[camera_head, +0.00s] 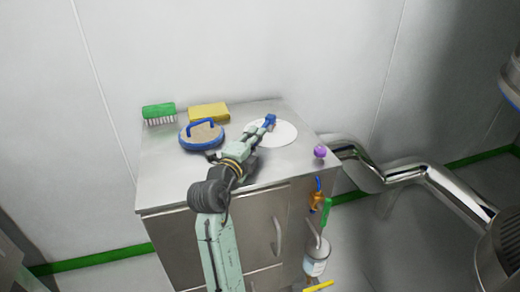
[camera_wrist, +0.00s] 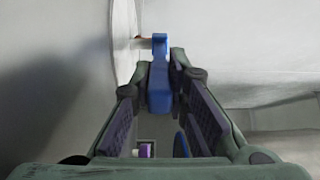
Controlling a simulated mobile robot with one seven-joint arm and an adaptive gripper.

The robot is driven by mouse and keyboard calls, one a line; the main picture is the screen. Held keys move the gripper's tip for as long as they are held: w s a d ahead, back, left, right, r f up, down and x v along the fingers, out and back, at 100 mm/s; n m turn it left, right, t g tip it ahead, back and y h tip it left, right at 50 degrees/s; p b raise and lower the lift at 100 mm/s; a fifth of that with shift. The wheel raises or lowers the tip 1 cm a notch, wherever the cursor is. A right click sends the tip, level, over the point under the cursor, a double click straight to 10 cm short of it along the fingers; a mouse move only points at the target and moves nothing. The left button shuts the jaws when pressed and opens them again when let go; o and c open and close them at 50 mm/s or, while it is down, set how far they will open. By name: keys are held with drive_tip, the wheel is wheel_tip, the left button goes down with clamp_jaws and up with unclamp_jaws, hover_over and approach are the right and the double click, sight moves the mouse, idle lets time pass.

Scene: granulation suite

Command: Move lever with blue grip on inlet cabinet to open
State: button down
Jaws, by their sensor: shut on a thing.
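My gripper (camera_head: 262,127) reaches over the steel cabinet (camera_head: 165,189), beside a white disc (camera_head: 285,134). It is shut on a blue grip (camera_head: 271,119), which shows at its tip. In the wrist view the blue grip (camera_wrist: 159,88) stands between the fingers of my gripper (camera_wrist: 162,62), and its upper end sticks out past the fingertips.
A green brush (camera_head: 158,112), a yellow sponge (camera_head: 209,112) and a round pad with a blue handle (camera_head: 201,135) are at the cabinet's back left. Coloured valves (camera_head: 317,198) and a steel pipe (camera_head: 400,172) are on the right.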

drive_tip(key=shift+w+a+f+m+g+h+b, duration=0.15)
drive_tip(key=shift+w+a+m+g+h+b, duration=0.2)
drive_tip(key=shift+h+b, duration=0.3)
drive_tip(key=shift+s+a, duration=0.1)
drive_tip(key=shift+r, duration=0.2)
drive_tip(key=c, duration=1.6)
unclamp_jaws()
drive_tip(key=shift+o, duration=0.2)
drive_tip(key=v, duration=1.2)
drive_tip(key=shift+f, duration=0.1)
